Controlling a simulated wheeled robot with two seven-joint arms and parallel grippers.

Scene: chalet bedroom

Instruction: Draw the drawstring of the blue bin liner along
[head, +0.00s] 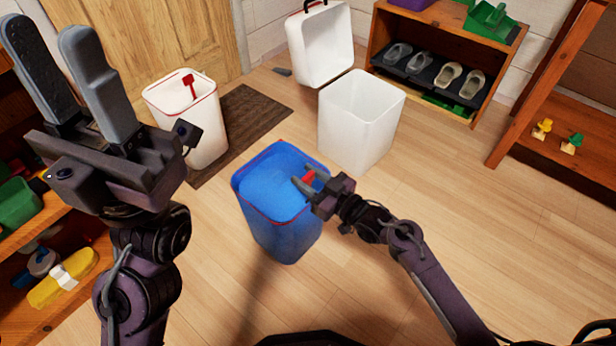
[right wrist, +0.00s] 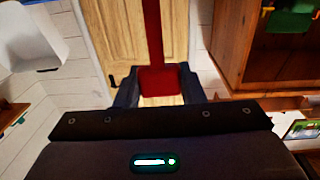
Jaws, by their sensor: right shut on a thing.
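The blue bin liner (head: 278,228) stands upright on the floor in the middle of the head view, with a red drawstring line around its rim. My right gripper (head: 306,183) is at the right side of its rim, shut on a red drawstring tab (head: 310,176). In the right wrist view the red drawstring (right wrist: 157,82) sits between the fingers, with a red strip running up from it. My left gripper (head: 58,58) is raised at the upper left, away from the liner, its two fingers slightly apart and nothing seen between them.
A white bin with a red-edged liner (head: 205,120) stands behind left on a brown mat (head: 240,122). An empty white bin (head: 352,140) stands behind right, another white bin (head: 321,50) beyond it. A shoe shelf (head: 485,108) is at the back. The floor at front right is clear.

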